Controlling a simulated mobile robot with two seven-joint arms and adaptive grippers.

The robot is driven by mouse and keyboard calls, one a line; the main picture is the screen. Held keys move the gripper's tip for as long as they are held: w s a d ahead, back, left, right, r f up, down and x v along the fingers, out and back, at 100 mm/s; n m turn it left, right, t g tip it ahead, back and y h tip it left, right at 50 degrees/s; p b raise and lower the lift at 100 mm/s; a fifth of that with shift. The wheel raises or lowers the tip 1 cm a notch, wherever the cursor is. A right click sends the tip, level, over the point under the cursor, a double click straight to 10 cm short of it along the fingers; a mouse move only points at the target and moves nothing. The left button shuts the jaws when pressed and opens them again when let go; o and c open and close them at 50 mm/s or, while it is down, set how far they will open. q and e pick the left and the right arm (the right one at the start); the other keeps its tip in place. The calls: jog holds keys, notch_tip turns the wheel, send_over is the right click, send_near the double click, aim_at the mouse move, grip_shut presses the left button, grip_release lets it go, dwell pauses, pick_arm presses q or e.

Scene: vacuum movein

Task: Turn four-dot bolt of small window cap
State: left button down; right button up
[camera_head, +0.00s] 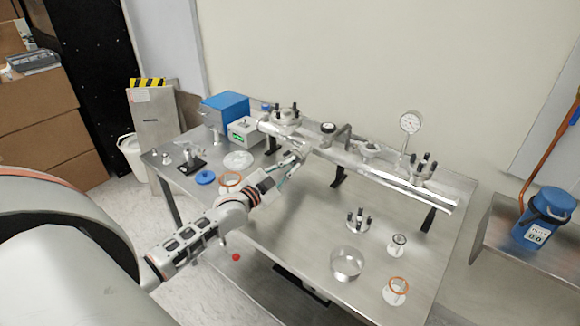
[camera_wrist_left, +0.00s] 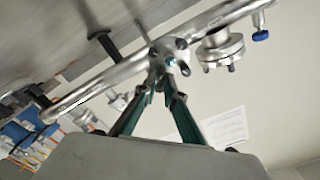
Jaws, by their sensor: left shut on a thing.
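My left gripper (camera_head: 297,154) reaches over the table to the near side of the long metal tube (camera_head: 400,188). In the left wrist view its green fingers (camera_wrist_left: 167,80) come together at a small round flange cap (camera_wrist_left: 174,54) on the tube, with dark bolts around its rim. The fingers are shut on a bolt at the lower edge of this cap; the dots on the bolt are too small to read. In the head view the gripper mostly hides the cap. My right gripper is in neither view.
The steel table (camera_head: 300,225) holds a four-post flange (camera_head: 359,219), a metal ring (camera_head: 346,263) and small fittings at the right. A gauge (camera_head: 409,123) stands on the tube. A blue box (camera_head: 225,107) is at the back left. The table's middle is clear.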

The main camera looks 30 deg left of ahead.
pick_arm(q)
jog(key=c, duration=2.1)
grip_release()
jog(key=s+a, duration=0.1)
jog(key=s, duration=1.1)
jog(key=shift+s+f, duration=0.1)
